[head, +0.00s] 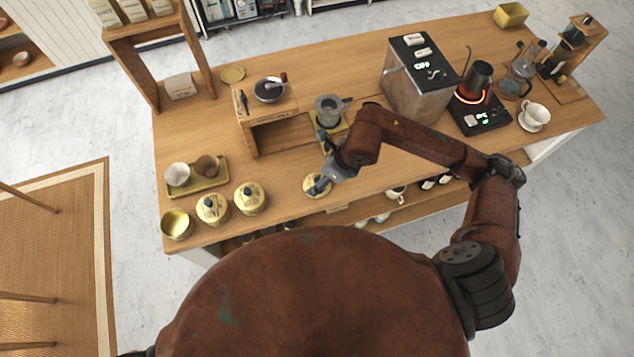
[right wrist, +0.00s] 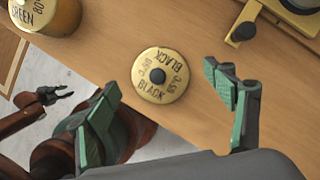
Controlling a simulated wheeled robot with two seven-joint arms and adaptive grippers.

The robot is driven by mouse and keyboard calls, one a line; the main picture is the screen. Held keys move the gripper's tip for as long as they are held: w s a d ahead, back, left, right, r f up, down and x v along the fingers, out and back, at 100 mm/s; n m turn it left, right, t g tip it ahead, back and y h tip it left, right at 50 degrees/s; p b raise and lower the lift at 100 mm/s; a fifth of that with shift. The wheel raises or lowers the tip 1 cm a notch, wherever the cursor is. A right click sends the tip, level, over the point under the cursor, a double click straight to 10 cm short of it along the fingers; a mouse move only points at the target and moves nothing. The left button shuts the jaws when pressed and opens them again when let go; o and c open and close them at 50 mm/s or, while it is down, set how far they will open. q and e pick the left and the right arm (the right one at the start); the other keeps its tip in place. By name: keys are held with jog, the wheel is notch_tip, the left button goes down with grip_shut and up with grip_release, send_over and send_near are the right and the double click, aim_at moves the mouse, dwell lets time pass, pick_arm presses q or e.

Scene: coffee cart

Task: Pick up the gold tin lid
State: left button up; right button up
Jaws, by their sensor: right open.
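The gold tin lid (head: 312,181) lies on the wooden counter near its front edge, partly covered by my right gripper (head: 322,163) in the head view. In the right wrist view the lid (right wrist: 147,90) is round, with a black knob and the word BLACK printed on it. My right gripper (right wrist: 166,108) is open and empty, its green-padded fingers wide apart with the lid between and beyond them. The lid appears untouched. My left gripper (right wrist: 57,96) shows small at the left of the right wrist view, off the counter, its fingers parted and empty.
Two lidded gold tins (head: 212,209) (head: 250,198) and an open gold tin (head: 176,225) stand left of the lid. A tray (head: 210,184) with two cups is behind them. A grey metal vessel (head: 329,108) stands behind my right gripper. The counter around the lid is clear.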

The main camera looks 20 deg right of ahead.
aim_at(318, 180)
jog(key=shift+s+x, duration=0.15)
jog(key=shift+x, duration=0.8)
jog(key=shift+s+x, duration=0.15)
jog(key=shift+x, duration=0.8)
jog(key=shift+c, duration=0.4)
jog(key=c, duration=0.9)
jog(key=shift+s+f, duration=0.1)
jog(key=shift+f, duration=0.05)
jog(key=c, duration=0.5)
